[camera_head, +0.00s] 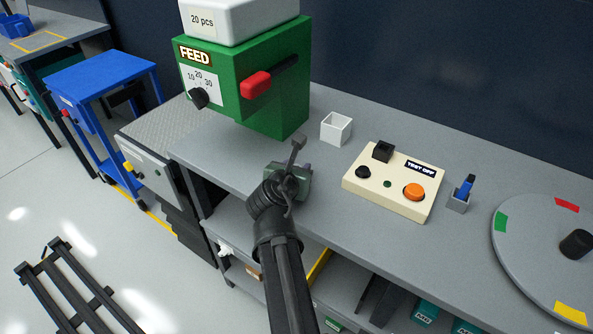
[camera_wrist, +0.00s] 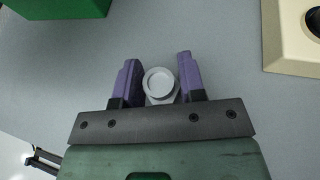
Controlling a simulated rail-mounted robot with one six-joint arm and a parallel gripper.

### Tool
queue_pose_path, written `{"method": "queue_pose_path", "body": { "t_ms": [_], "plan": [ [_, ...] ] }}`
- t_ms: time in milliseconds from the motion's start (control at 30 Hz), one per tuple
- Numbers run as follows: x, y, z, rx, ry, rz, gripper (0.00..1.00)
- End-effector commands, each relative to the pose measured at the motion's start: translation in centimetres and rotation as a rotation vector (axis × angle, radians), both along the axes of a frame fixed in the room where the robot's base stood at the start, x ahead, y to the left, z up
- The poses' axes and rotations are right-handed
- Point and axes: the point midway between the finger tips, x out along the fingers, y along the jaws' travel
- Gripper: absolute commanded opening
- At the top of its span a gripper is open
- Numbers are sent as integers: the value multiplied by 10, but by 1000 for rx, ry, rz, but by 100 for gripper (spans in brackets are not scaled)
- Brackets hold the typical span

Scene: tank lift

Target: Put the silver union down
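The silver union (camera_wrist: 160,84) shows in the wrist view as a light grey round ring on a wider body, seen end-on. In the head view my gripper (camera_head: 304,170) is low over the grey bench top (camera_head: 235,150), in front of the green feed machine. The union is hidden there behind my gripper and wrist. I cannot tell whether its underside touches the bench.
The green feed machine (camera_head: 270,85) stands behind my gripper. A white open box (camera_head: 336,128) and a cream test panel (camera_head: 390,188) stand to the right. Farther right are a small grey holder (camera_head: 457,203) and a round turntable (camera_head: 535,250). The bench around my gripper is clear.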

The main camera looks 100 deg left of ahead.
Motion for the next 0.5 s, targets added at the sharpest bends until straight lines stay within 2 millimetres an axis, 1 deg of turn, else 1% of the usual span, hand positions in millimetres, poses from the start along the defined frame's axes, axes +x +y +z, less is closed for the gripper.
{"method": "queue_pose_path", "body": {
  "t_ms": [33,100,133,367,433,500],
  "plan": [
    [0,0,1,0,0,0,45],
    [0,0,1,0,0,0,56],
    [0,0,1,0,0,0,58],
    [0,0,1,0,0,0,58],
    [0,0,6,0,0,0,58],
    [-1,-9,10,0,0,1,58]
  ]
}}
